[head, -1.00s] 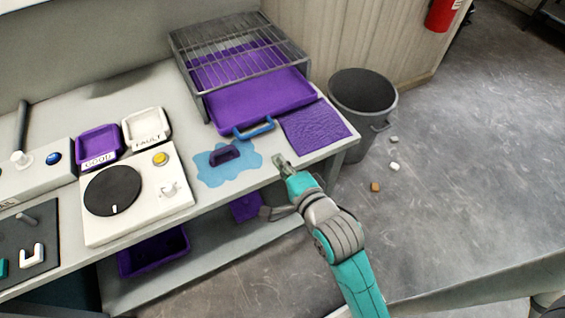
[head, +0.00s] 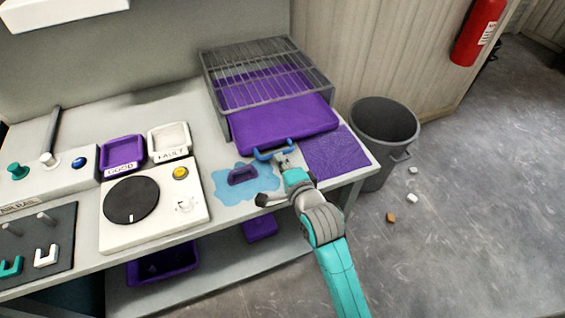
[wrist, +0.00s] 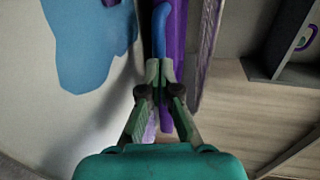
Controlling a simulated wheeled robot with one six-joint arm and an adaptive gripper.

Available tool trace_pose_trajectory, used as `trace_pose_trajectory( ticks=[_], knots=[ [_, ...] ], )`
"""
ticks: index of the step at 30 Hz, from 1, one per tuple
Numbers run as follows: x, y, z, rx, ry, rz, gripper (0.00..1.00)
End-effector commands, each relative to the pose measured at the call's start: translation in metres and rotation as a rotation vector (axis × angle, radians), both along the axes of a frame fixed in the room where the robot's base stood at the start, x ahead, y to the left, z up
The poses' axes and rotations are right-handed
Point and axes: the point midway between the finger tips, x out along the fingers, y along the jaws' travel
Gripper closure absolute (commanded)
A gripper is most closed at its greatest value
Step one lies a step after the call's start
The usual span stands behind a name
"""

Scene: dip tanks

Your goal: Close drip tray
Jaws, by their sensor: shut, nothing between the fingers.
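The purple drip tray (head: 285,127) sticks out toward the front from under a grey wire rack (head: 265,72) on the bench. Its blue handle (head: 275,150) is on the tray's front edge. My gripper (head: 284,161) is at the handle, with its fingers shut and nothing between them. In the wrist view, the fingertips (wrist: 160,72) reach the near end of the blue handle (wrist: 161,35). Whether they touch it I cannot tell. The tray's purple edge (wrist: 178,40) runs beside the handle there.
A blue puddle (head: 262,189) with a purple sponge-like block (head: 243,175) lies left of my gripper. A purple cloth (head: 336,152) lies to the right. A control box (head: 190,212) stands farther left. A grey bin (head: 385,135) stands on the floor past the bench end.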

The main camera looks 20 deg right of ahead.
Motion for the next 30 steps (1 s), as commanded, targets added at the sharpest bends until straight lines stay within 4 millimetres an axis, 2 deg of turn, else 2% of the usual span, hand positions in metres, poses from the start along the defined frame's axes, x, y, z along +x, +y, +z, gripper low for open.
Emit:
trace_pose_trajectory(
  ticks=[8,21,25,30],
  knots=[
    [0.007,0.0,0.0,0.0,-0.001,0.0,1.0],
    [0.085,0.0,0.001,0.0,-0.001,0.0,1.0],
    [0.096,0.0,0.0,0.0,-0.001,0.0,1.0],
    [0.099,0.0,0.001,0.0,-0.003,0.0,1.0]
  ],
)
